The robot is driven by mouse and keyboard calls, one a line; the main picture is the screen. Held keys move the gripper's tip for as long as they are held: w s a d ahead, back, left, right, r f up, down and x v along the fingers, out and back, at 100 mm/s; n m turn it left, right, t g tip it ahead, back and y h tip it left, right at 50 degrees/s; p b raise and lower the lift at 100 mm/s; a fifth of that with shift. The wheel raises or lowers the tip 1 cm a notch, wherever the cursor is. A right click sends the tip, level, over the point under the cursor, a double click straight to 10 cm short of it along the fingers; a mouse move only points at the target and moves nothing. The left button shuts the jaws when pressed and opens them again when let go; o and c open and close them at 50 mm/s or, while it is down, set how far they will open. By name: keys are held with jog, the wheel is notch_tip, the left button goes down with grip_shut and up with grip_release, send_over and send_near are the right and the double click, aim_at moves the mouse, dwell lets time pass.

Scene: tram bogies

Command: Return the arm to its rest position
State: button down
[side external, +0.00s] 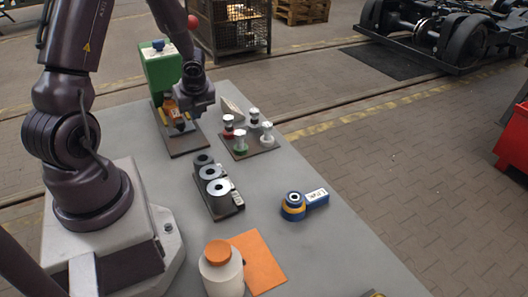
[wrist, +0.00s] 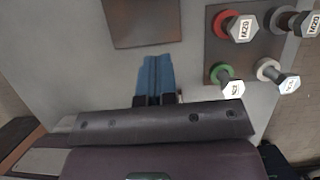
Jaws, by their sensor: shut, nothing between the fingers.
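My gripper (wrist: 155,62) is shut and empty. In the wrist view its two blue-grey fingers lie side by side over the grey table, with nothing between them. In the side view my arm reaches from its pedestal at the left to the back of the table. The hand hangs above the table beside a green stand (side external: 160,70), in front of the bolt plate's left side. The hand partly hides an orange item (side external: 170,106) by the stand, and the fingertips are hard to make out there.
A dark plate (side external: 254,147) carries several bolts with coloured collars. A black holder (side external: 217,190) with grey rings, a blue-yellow part (side external: 293,206), an orange mat (side external: 262,265) and a white jar with orange lid (side external: 221,272) stand nearer. The table's right front is mostly clear.

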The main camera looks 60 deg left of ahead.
jog(key=s+d+r+n+t+h, duration=0.2)
jog(key=d+r+n, duration=0.6)
jog(key=d+r, duration=0.4)
jog(key=s+d+r+n+t+h, duration=0.2)
jog(key=s+d+r+n+t, duration=0.1)
jog(key=d+r+n, duration=0.6)
jog(key=d+r, duration=0.3)
jog(key=d, duration=0.2)
jog(key=shift+s+d+n+t, duration=0.15)
jog(key=shift+d+n+t, duration=0.15)
